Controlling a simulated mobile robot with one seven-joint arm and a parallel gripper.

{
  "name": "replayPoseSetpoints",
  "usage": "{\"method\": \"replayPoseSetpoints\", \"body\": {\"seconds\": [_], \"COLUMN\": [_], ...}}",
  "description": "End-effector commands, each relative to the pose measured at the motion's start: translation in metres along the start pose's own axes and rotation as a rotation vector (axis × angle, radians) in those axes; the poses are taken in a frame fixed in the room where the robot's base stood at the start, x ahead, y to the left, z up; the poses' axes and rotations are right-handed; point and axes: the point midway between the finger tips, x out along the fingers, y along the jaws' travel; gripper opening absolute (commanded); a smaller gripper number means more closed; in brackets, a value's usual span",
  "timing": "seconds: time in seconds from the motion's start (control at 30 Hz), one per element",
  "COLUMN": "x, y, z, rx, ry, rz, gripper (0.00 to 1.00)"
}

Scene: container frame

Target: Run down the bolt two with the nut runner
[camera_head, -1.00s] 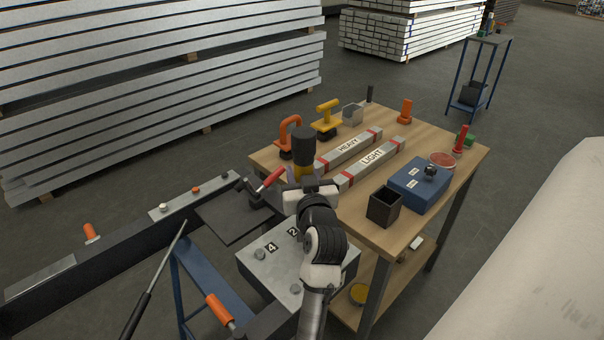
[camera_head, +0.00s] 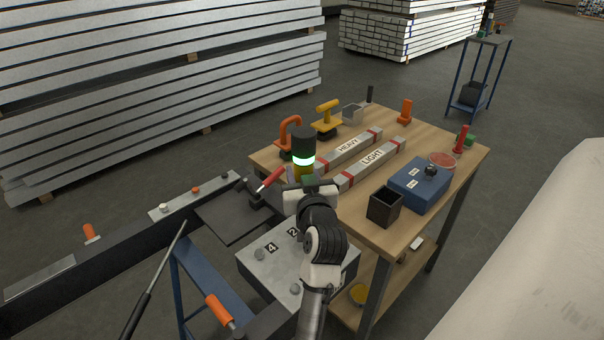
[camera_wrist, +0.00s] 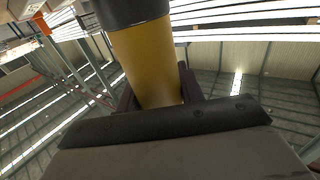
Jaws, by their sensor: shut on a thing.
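The nut runner (camera_head: 303,150), an upright tool with a black top and yellow body, is in my gripper (camera_head: 304,182). A pale green-white ring glows between its black and yellow parts. In the wrist view its yellow body (camera_wrist: 148,62) stands between the two dark fingers of my gripper (camera_wrist: 158,92), which is shut on it. The grey metal block (camera_head: 268,268) carries labels 4 and 2 (camera_head: 293,232). A bolt head (camera_head: 260,254) shows near label 4 and another (camera_head: 295,289) at the front. Bolt two and the tool's lower end are hidden behind my gripper and arm.
The wooden table (camera_head: 452,188) stands at right with the HEAVY bar (camera_head: 348,147), LIGHT bar (camera_head: 372,156), a black open box (camera_head: 384,207) and a blue box (camera_head: 420,186). A red-handled clamp (camera_head: 270,180) is close left of my gripper. A dark beam (camera_head: 120,238) runs left.

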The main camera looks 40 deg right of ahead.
Motion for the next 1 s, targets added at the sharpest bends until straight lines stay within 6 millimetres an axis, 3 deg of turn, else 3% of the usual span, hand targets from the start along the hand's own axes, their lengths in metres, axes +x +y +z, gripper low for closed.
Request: {"method": "replayPoseSetpoints", "body": {"seconds": [0.73,1.0], "x": [-0.001,-0.001], "y": [0.000,0.000], "z": [-0.048,-0.053], "rx": [-0.002,-0.001], "ry": [0.007,0.007], "rz": [0.000,0.000], "gripper": [0.00,0.00]}}
